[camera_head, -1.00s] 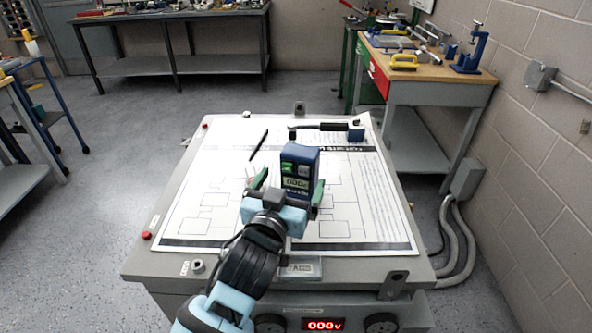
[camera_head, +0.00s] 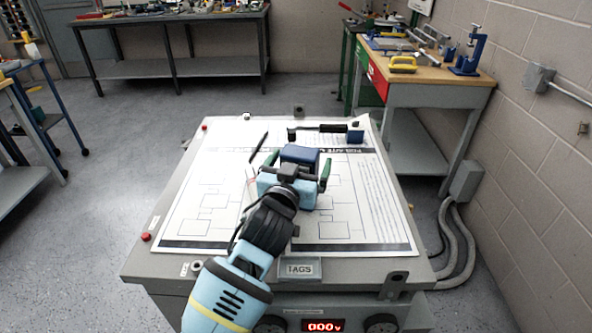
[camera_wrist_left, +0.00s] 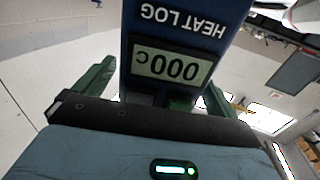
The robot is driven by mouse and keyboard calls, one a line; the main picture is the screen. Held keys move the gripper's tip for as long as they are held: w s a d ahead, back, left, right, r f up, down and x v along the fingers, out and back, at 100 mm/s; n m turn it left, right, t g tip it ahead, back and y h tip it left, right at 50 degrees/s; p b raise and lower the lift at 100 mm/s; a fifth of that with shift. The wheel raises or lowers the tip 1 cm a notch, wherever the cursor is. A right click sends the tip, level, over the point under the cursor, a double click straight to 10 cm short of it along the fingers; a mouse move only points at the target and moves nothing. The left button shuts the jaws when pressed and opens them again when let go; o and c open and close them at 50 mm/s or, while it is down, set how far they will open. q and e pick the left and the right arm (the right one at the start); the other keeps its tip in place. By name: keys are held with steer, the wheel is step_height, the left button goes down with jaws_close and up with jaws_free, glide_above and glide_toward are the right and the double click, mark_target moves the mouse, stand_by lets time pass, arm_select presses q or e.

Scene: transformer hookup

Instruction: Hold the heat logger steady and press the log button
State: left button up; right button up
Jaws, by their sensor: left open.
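The heat logger (camera_head: 299,153) is a dark blue box above the printed sheet on the bench. In the head view my left gripper hides most of it, and only its upper part shows. The left wrist view shows its face (camera_wrist_left: 190,22) upside down, with "HEAT LOG" lettering and a display reading 000 c. A green patch (camera_wrist_left: 181,103) shows at the face's lower edge, partly hidden; I cannot tell whether it is the log button. My left gripper (camera_head: 298,165) is open, its green fingers on either side of the logger. Contact is unclear. My right gripper is out of view.
The printed sheet (camera_head: 200,205) covers most of the bench top. A black pen (camera_head: 259,143) and a black tool with a blue block (camera_head: 355,136) lie towards the back. A TAGS plate (camera_head: 299,269) sits at the front edge. The sheet's right side is clear.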

arm_select(q)
steer(key=shift+w, duration=0.15)
steer(key=c, duration=1.2)
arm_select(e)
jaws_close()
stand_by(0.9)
